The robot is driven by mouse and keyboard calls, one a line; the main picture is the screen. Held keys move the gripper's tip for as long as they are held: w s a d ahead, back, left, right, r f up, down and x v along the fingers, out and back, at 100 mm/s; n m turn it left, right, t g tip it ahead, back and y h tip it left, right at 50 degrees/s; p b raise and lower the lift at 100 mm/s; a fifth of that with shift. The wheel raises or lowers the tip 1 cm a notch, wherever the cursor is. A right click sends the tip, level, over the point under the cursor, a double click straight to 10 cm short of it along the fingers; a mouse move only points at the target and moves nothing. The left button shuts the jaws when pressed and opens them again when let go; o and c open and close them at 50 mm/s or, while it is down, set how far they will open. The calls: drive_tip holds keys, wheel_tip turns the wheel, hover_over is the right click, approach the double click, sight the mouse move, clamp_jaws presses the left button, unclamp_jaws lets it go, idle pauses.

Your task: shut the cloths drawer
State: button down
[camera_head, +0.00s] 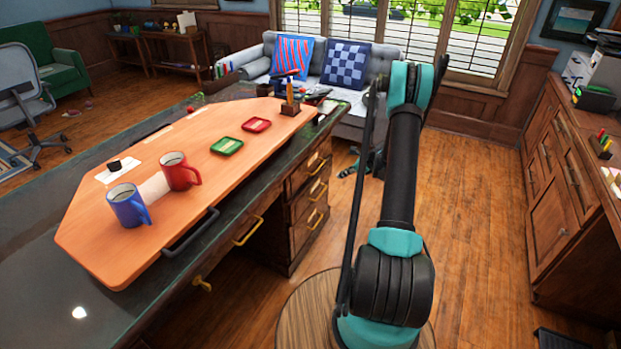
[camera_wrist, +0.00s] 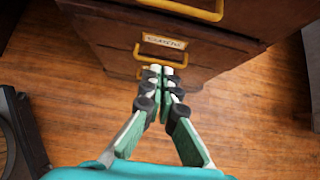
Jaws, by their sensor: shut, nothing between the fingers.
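In the wrist view, a dark wooden drawer front (camera_wrist: 205,50) carries a small pale label (camera_wrist: 165,41), its lettering too blurred to read surely. A yellow handle (camera_wrist: 137,58) sits just below the label. My gripper (camera_wrist: 163,70) is shut and empty, its fingertips in front of this drawer and overlapping the handle in the picture. I cannot tell whether they touch. How far the drawer stands out is unclear. In the head view, a stack of drawers (camera_head: 308,188) with yellow handles is at the desk's right end; my gripper is not clearly visible there.
The desk's orange top (camera_head: 185,205) holds a blue mug (camera_head: 125,206), a red mug (camera_head: 175,172) and two small trays. Another yellow handle (camera_wrist: 190,9) is above the label. Wooden cabinets (camera_head: 560,185) line the right. Open wooden floor (camera_head: 475,200) lies between.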

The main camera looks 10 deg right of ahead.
sight(314, 179)
drive_tip(key=x, duration=0.4)
drive_tip(key=a+r+x, duration=0.1)
drive_tip(key=x, duration=0.7)
drive_tip(key=shift+w+a+r, duration=0.25)
drive_tip(key=shift+w, duration=0.2)
drive_tip(key=shift+w+a, duration=0.35)
drive_tip(key=shift+a, duration=0.05)
drive_tip(key=shift+w+a, duration=0.7)
drive_tip(key=shift+a, duration=0.25)
drive_tip(key=shift+r, duration=0.1)
